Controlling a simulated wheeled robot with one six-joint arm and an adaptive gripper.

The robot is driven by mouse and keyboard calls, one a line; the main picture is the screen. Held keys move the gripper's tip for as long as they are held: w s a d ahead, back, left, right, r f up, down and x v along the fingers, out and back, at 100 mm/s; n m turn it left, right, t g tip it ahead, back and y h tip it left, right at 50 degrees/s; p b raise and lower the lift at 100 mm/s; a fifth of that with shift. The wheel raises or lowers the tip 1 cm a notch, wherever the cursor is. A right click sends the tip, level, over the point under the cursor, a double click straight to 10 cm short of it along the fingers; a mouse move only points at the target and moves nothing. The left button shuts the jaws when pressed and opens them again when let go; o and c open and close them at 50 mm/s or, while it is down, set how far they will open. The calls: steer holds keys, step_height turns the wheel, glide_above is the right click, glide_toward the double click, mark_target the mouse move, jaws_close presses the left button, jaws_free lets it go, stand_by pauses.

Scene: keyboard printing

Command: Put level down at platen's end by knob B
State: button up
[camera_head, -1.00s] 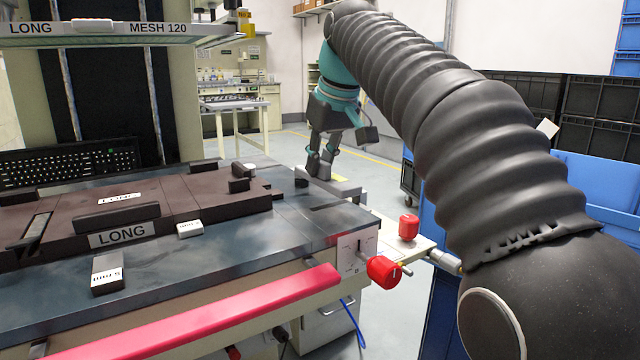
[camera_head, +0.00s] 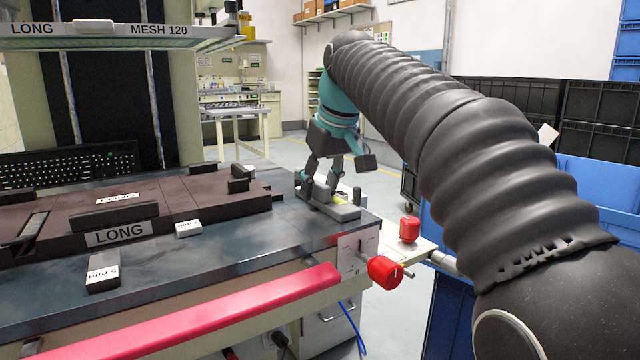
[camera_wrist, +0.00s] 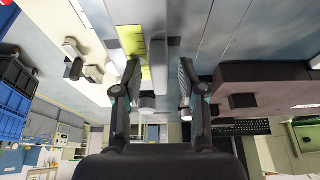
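The level (camera_head: 346,213), a grey bar with a yellow-green patch and upright parts, sits at the right end of the dark platen (camera_head: 290,235). It appears to rest on the surface. My gripper (camera_head: 321,190) is down at the level, its fingers on either side of it. In the wrist view my gripper (camera_wrist: 159,68) has its fingers apart, with a light block of the level (camera_wrist: 158,60) between them and gaps showing beside it. Red knobs stand by this end: one on the front panel (camera_head: 384,271), one farther back (camera_head: 409,229). Their letters are unreadable.
A brown fixture marked LONG (camera_head: 190,200) covers much of the platen's left and middle. Small white-labelled blocks (camera_head: 103,273) lie in front of it. A pink-red bar (camera_head: 200,315) runs along the front edge. Blue crates (camera_head: 590,180) stand at right.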

steer(key=shift+r, duration=0.1)
steer(key=p+v, duration=0.4)
steer(key=v, duration=0.8)
steer(key=s+d+f+m, duration=0.1)
steer(key=s+d+f, duration=0.2)
steer(key=s+d+f+m, duration=0.1)
steer(key=s+d+f, duration=0.2)
steer(key=f, duration=0.1)
steer(key=s+d+f+m+t+h, duration=0.1)
steer(key=s+d+f, duration=0.2)
steer(key=f, duration=0.1)
steer(key=shift+s+m, duration=0.25)
steer(key=shift+m, duration=0.05)
steer(key=s+d+f+m, duration=0.1)
steer(key=s+d+f, duration=0.2)
steer(key=s+f, duration=0.4)
steer(key=s+d+f+m+h, duration=0.1)
steer(key=s+f, duration=0.5)
steer(key=f, duration=0.8)
steer(key=shift+s+d+m+t+h, duration=0.35)
steer(key=shift+d+m, duration=0.25)
steer(key=shift+d, duration=0.45)
